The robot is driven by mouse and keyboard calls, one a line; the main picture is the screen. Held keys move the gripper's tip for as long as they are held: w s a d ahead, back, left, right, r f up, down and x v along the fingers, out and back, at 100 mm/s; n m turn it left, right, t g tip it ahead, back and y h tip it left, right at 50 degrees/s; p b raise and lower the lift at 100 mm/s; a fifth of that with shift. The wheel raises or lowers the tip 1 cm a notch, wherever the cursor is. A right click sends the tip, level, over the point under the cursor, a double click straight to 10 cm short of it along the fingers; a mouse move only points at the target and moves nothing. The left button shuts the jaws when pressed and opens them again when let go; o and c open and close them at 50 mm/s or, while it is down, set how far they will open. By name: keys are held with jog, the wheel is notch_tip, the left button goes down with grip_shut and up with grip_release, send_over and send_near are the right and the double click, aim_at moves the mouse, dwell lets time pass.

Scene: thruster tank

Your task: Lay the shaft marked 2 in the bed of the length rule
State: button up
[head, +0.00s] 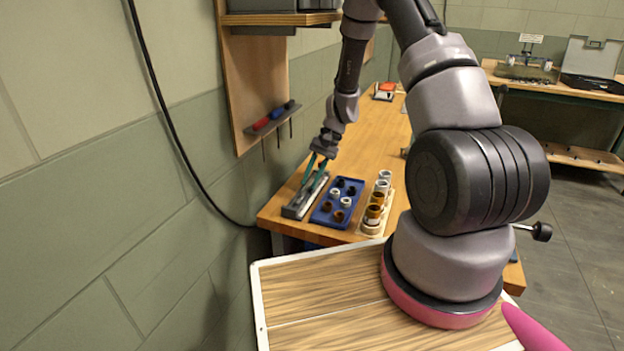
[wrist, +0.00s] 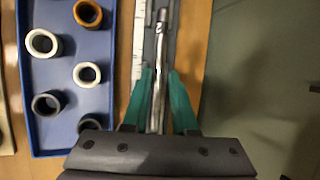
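A slim metal shaft (wrist: 160,50) with a darker end shows between my fingers in the wrist view. It runs lengthwise over the grey length rule (wrist: 175,45), slightly slanted to it; I cannot tell whether it rests fully in the bed. In the head view my gripper (head: 314,172) is at the rule (head: 297,209) on the bench.
A blue tray (head: 323,217) with several rings stands right of the rule in the head view. A wooden rack (head: 369,229) with upright coloured cylinders is beyond it. The wall (head: 225,175) is close on the left. The bench (head: 378,130) is mostly clear farther back.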

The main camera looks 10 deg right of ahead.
jog(key=shift+s+d+f, duration=0.2)
jog(key=shift+s+f, duration=0.15)
